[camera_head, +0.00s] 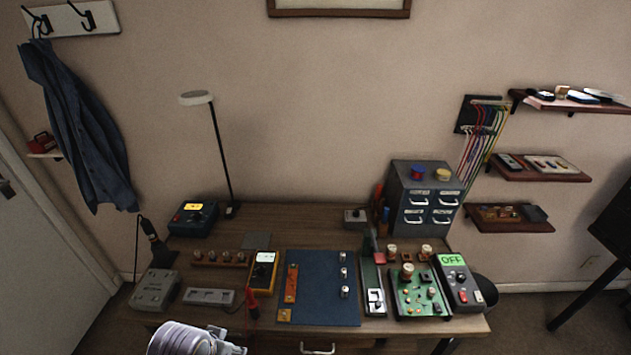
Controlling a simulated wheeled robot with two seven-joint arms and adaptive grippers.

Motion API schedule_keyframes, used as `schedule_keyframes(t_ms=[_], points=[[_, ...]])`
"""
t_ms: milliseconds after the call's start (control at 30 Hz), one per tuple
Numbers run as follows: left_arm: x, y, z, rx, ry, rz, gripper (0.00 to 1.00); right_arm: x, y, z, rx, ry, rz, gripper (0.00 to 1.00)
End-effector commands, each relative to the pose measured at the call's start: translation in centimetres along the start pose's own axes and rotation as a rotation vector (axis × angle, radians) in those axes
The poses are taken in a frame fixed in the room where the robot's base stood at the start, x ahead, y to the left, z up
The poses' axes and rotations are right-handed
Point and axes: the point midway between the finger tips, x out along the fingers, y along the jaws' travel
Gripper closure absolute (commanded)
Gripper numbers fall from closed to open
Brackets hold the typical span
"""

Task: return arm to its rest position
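My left arm comes in at the bottom edge, left of centre, as a pale ribbed cylinder. At its right end is what looks like my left gripper (230,347), partly cut off by the frame edge. It is in front of the desk's near edge, and its fingers are too unclear to tell open from shut. My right arm and gripper are out of view. A green circuit board (420,295) with a large cream-topped knob (407,271) lies at the desk's right. Beside it a grey box (459,284) has a green display reading OFF.
The wooden desk (275,218) holds a blue mat (322,300), a yellow meter (263,272), a grey device (155,289), a drawer cabinet (408,177) and a tall lamp (221,150). Shelves (540,174) hang at the right. The air above the mat is clear.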

Motion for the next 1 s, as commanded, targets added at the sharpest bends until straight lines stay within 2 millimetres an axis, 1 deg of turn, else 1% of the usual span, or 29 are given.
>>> schedule_keyframes(t_ms=[200,567,767,867,1000], points=[[-0.6,-1.0,1.2,-0.045,-0.006,-0.028,0.51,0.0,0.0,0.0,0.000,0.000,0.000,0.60],[3.2,-0.9,1.4,-0.042,-0.018,-0.025,0.51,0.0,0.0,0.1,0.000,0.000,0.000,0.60],[6.0,-0.8,1.8,-0.041,-0.027,-0.023,0.51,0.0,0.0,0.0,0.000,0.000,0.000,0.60],[8.2,-0.8,2.2,-0.040,-0.036,-0.021,0.51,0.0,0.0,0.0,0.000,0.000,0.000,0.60],[11.7,-0.7,3.2,-0.038,-0.048,-0.019,0.51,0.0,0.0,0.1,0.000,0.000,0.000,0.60]])
